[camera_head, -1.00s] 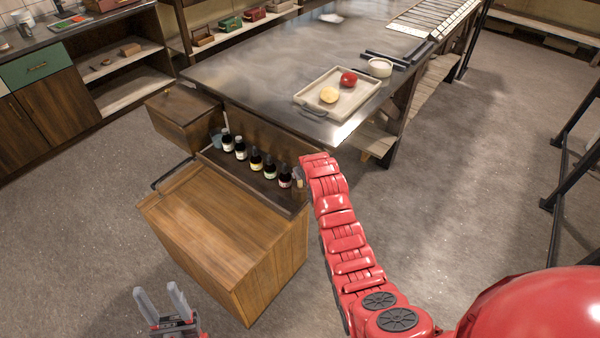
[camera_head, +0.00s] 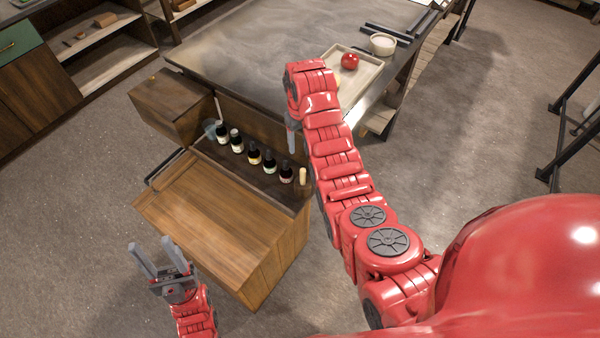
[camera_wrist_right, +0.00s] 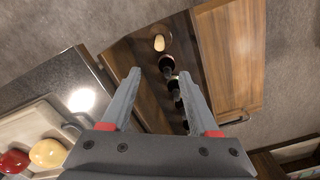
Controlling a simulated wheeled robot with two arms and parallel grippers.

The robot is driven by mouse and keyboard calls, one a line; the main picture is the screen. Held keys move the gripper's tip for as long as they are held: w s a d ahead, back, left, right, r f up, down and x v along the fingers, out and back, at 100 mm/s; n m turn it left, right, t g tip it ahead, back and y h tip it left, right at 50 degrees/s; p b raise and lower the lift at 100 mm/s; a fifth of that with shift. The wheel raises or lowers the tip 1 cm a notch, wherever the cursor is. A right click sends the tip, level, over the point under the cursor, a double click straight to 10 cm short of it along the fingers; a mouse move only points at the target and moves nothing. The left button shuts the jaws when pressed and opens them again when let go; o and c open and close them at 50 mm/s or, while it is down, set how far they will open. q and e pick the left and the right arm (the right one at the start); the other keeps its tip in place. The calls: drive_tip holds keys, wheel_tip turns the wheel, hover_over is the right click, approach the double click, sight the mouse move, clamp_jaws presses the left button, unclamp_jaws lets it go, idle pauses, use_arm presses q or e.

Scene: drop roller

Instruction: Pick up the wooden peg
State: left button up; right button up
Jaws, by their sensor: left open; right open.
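The wooden peg (camera_head: 302,176) is a pale, short upright rod at the right end of the row of bottles, in a brown round holder. It also shows in the right wrist view (camera_wrist_right: 159,42), beyond my fingertips at the top. My right gripper (camera_wrist_right: 160,85) is open and empty, with the peg ahead and apart from its fingers. In the head view my right gripper (camera_head: 291,141) is mostly hidden by my red arm, above and a little left of the peg. My left gripper (camera_head: 152,244) is open and empty by the cabinet's front left corner.
Several dark bottles (camera_head: 254,155) stand left of the peg on the recessed shelf of the wooden cabinet (camera_head: 215,215). A metal-topped table (camera_head: 240,50) behind holds a tray (camera_head: 371,72) with a red fruit (camera_head: 349,61) and a white bowl (camera_head: 383,44).

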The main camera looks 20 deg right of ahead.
sight(303, 176)
drive_tip(key=f+b, duration=0.1)
drive_tip(key=s+f+b, duration=0.1)
drive_tip(key=f, duration=0.1)
drive_tip(key=shift+f+b, duration=0.15)
drive_tip(key=shift+b, duration=0.25)
drive_tip(key=f+b, duration=0.3)
drive_tip(key=shift+w+f, duration=0.3)
drive_tip(key=shift+f, duration=0.1)
wheel_tip(303, 176, down, 3)
drive_tip(key=shift+f+p, duration=0.15)
drive_tip(key=shift+p, duration=0.3)
drive_tip(key=shift+s+d+f+p, duration=0.1)
drive_tip(key=shift+s+f+p, duration=0.05)
drive_tip(key=shift+f+p, duration=0.35)
wheel_tip(303, 176, down, 3)
drive_tip(key=shift+s+d+f+p, duration=0.1)
drive_tip(key=shift+s+f+p, duration=0.1)
drive_tip(key=shift+p, duration=0.55)
drive_tip(key=shift+f, duration=0.85)
drive_tip(key=shift+c, duration=0.3)
clamp_jaws()
